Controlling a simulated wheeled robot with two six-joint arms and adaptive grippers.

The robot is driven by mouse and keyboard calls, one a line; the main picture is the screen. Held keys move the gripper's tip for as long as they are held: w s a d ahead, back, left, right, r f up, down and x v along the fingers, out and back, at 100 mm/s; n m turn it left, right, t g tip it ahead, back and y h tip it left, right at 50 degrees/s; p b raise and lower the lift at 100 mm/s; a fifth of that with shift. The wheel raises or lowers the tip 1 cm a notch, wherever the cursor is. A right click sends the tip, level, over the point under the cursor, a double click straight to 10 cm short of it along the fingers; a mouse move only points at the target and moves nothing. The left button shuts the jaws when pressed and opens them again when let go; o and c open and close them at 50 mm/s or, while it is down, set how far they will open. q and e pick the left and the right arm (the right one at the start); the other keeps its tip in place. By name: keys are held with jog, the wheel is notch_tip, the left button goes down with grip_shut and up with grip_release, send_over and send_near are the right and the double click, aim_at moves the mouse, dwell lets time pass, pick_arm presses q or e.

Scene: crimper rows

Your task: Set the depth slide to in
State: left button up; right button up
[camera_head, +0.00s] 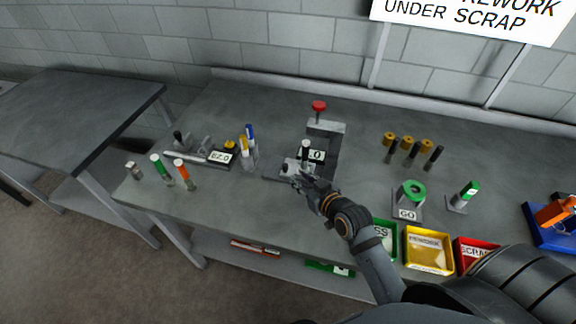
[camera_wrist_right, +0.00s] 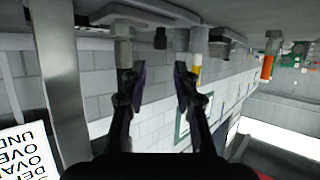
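A grey press-like fixture (camera_head: 326,130) with a red knob (camera_head: 319,106) on top stands at the middle of the bench. A label on it (camera_head: 317,156) ends in ".0", and a pale upright peg (camera_head: 305,147) stands by the label. I cannot tell which part is the depth slide, or its setting. My right gripper (camera_head: 303,182) is at the fixture's near side, partly covering its base. In the right wrist view the gripper (camera_wrist_right: 155,75) has its fingers apart with nothing between them. Pale posts show just beyond the fingertips there; contact cannot be told. My left gripper is out of view.
Left of the fixture are a gauge reading "E2.0" (camera_head: 220,157), blue and yellow pens, and green and orange pegs. Right are brass-topped pins, a green GO ring (camera_head: 410,191) and a green-topped piece. Bins, including yellow (camera_head: 429,248), line the front edge.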

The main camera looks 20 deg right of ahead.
aim_at(287, 167)
jog(key=p+x, duration=0.1)
jog(key=x, duration=0.8)
jog(key=shift+w, duration=0.1)
grip_shut()
